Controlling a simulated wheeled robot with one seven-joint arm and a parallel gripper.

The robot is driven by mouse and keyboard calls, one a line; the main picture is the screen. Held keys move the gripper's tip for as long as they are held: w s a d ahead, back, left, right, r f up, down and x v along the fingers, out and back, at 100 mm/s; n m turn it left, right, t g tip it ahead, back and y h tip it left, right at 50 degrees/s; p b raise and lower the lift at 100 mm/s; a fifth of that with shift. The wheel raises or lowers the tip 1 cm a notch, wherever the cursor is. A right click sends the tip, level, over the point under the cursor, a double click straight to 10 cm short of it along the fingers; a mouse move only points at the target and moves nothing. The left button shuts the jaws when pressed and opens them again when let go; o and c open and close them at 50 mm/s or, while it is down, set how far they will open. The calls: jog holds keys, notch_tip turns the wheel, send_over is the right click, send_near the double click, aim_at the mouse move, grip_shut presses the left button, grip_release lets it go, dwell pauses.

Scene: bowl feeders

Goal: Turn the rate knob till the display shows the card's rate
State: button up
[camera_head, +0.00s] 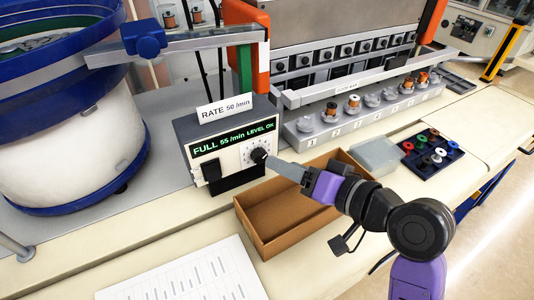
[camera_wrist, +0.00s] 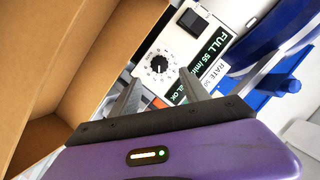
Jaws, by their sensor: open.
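The control box (camera_head: 183,150) has a lit green display (camera_head: 232,139) reading "FULL 55 /min LEVEL OK". A white card (camera_head: 224,107) on top of it reads "RATE 50 /min". The black rate knob (camera_head: 258,155) sits on a dial at the box's right side. In the wrist view the knob (camera_wrist: 159,65) shows whole, with a white pointer mark. My gripper (camera_head: 272,162) is in front of the knob from the right. Its two fingers (camera_wrist: 160,78) are open and empty, with the knob just beyond their tips. I cannot tell whether they touch it.
An open cardboard box (camera_head: 290,225) lies below my gripper. A black rocker switch (camera_head: 211,171) is left of the knob. A blue-rimmed bowl feeder (camera_head: 70,150) stands at the left. A printed sheet (camera_head: 185,275) lies in front. A tray of coloured rings (camera_head: 432,150) is at the right.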

aim_at(264, 157)
jog(key=p+x, duration=0.1)
jog(key=x, duration=0.5)
jog(key=shift+w+a, duration=0.2)
